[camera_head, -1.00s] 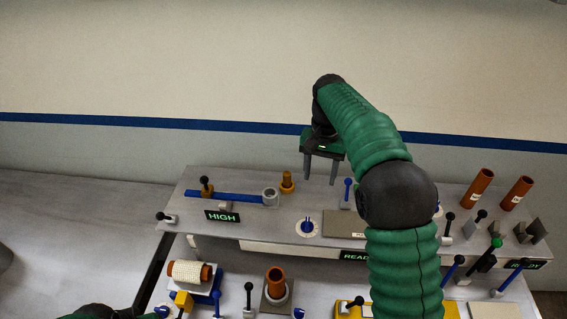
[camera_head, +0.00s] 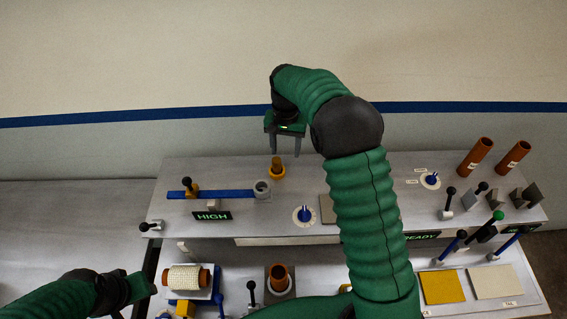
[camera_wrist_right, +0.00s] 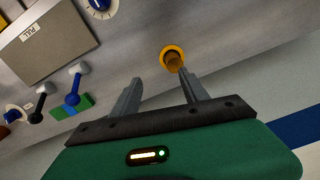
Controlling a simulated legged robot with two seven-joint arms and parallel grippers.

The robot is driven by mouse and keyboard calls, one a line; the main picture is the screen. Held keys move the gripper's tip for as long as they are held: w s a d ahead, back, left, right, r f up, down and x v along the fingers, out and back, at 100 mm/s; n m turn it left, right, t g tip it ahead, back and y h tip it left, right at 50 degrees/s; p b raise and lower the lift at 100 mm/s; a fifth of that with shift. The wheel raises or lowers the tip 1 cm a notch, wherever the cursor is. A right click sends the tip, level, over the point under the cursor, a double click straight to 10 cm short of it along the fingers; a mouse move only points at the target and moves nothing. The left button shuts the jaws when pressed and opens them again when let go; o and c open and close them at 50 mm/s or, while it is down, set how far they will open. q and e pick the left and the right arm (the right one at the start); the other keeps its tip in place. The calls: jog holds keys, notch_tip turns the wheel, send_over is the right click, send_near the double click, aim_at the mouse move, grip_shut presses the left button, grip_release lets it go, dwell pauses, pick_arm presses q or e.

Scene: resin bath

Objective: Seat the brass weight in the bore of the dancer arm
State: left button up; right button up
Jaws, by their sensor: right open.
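The brass weight (camera_head: 277,168) stands upright at the back of the upper bench, a short post on a yellow collar. It also shows in the wrist view (camera_wrist_right: 173,60), just beyond one fingertip. The dancer arm (camera_head: 222,194) is a blue bar with a grey ring at its right end; the bore (camera_head: 262,187) in that ring looks empty. My right gripper (camera_head: 287,152) is open and empty, fingers pointing down, above and slightly right of the weight in the head view. My left gripper (camera_head: 138,290) is low at the left; its fingers are not clear.
Two orange tubes (camera_head: 475,157) and several levers stand at the right. A white-wound spool (camera_head: 185,278) and an upright orange tube (camera_head: 278,278) stand on the lower bench.

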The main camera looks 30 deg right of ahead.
aim_at(275, 160)
jog(key=shift+w+a+f+p, duration=0.35)
jog(key=shift+w+a+f, duration=0.4)
jog(key=shift+a+f, duration=0.3)
jog(key=a+f+p, duration=0.2)
jog(key=f, duration=0.1)
jog(key=shift+a+f, duration=0.1)
jog(key=shift+f, duration=0.1)
jog(key=shift+s+d+f, duration=0.3)
jog(key=shift+d, duration=0.3)
jog(key=shift+d+f, duration=0.2)
jog(key=shift+d, duration=0.5)
jog(key=shift+c, duration=1.4)
jog(key=shift+w+d+f, duration=0.1)
jog(key=shift+w+d, duration=0.05)
jog(key=shift+w, duration=0.1)
jog(key=shift+c, duration=2.3)
jog(key=shift+a, duration=0.4)
jog(key=shift+c, duration=1.3)
jog(key=shift+a+r, duration=0.2)
jog(key=shift+a, duration=0.4)
grip_shut()
pick_arm(q)
jog(key=a+r, duration=0.1)
jog(key=w+a+r, duration=0.1)
jog(key=shift+w+a+r, duration=0.1)
jog(key=shift+a, duration=0.25)
pick_arm(e)
jog(key=shift+d, duration=0.1)
